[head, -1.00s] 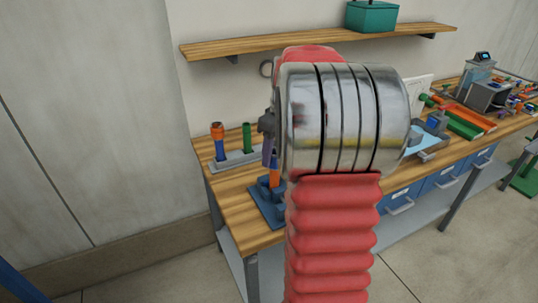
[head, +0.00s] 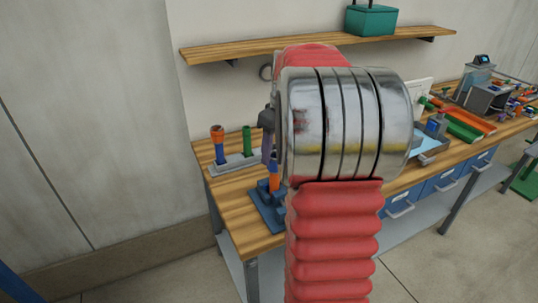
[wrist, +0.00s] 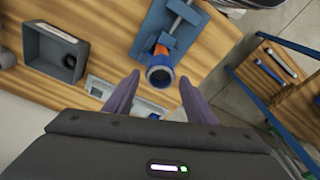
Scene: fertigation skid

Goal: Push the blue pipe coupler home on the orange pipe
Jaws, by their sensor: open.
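The orange pipe (head: 274,182) stands in a blue clamp stand (head: 268,212) at the bench's left end. The blue coupler (wrist: 160,75) sits on the pipe's end in the wrist view, its dark round opening facing my camera. The orange pipe (wrist: 161,50) shows just behind it, with the blue clamp (wrist: 172,30) beyond. My gripper (wrist: 160,80) is open, its two purple fingers on either side of the coupler with gaps visible. In the head view my arm hides most of my gripper and part of the coupler. How far the coupler is on cannot be told.
A grey rack (head: 236,163) holding a blue pipe with an orange top (head: 218,145) and a green pipe (head: 247,140) stands close behind. A dark open box (wrist: 55,52) shows in the wrist view. A wooden shelf (head: 320,42) hangs above the bench.

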